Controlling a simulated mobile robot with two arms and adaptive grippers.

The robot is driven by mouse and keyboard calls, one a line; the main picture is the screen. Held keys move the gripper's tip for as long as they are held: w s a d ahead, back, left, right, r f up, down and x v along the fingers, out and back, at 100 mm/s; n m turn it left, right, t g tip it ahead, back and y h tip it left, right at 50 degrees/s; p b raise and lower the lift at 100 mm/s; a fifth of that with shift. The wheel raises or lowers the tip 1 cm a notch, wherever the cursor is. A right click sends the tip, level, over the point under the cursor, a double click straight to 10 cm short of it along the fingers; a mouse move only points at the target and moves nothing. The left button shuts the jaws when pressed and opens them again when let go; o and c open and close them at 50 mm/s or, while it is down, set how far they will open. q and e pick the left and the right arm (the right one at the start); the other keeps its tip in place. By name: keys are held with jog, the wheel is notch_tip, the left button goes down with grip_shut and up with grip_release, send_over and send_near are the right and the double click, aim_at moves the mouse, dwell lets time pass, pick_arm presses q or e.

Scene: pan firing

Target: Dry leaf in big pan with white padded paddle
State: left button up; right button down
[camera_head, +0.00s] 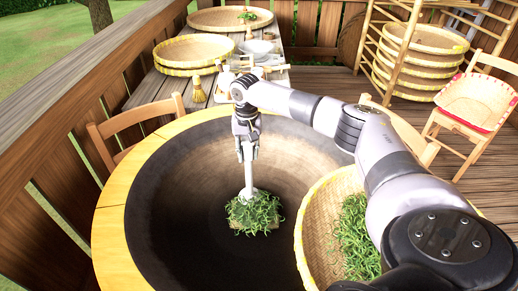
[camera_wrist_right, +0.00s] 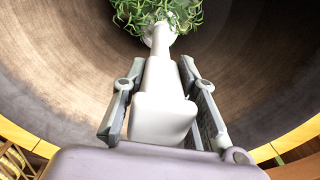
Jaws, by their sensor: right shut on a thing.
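The big pan (camera_head: 180,215) is a wide dark bowl with a yellow wooden rim. A clump of green leaves (camera_head: 256,212) lies low in it. My right gripper (camera_head: 247,155) reaches down over the pan and is shut on the pale handle of the white paddle (camera_head: 248,186). My left gripper is not in view.
A round woven basket (camera_head: 316,225) with more green leaves (camera_head: 352,235) stands at the right, overlapping the pan's rim and partly behind my arm. A table with woven trays (camera_head: 195,50) and a small brush (camera_head: 197,90) is behind. Wooden chairs (camera_head: 135,130) and a basket rack (camera_head: 425,55) stand around.

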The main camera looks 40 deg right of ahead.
jog(key=s+a+p, duration=0.2)
jog(key=a, duration=0.8)
jog(key=s+d+b, duration=0.1)
jog(key=s+d, duration=0.3)
jog(key=d, duration=0.4)
jog(key=s+d+b, duration=0.1)
jog(key=s+d, duration=0.2)
jog(key=d, duration=0.4)
jog(key=s+a+p, duration=0.2)
jog(key=s+a, duration=0.2)
jog(key=w+a+b, duration=0.3)
jog(key=w+a, duration=0.1)
jog(key=a, duration=0.8)
notch_tip(320, 180, up, 22)
jog(key=p, duration=1.2)
jog(key=shift+d+f, duration=0.15)
jog(key=shift+d, duration=0.25)
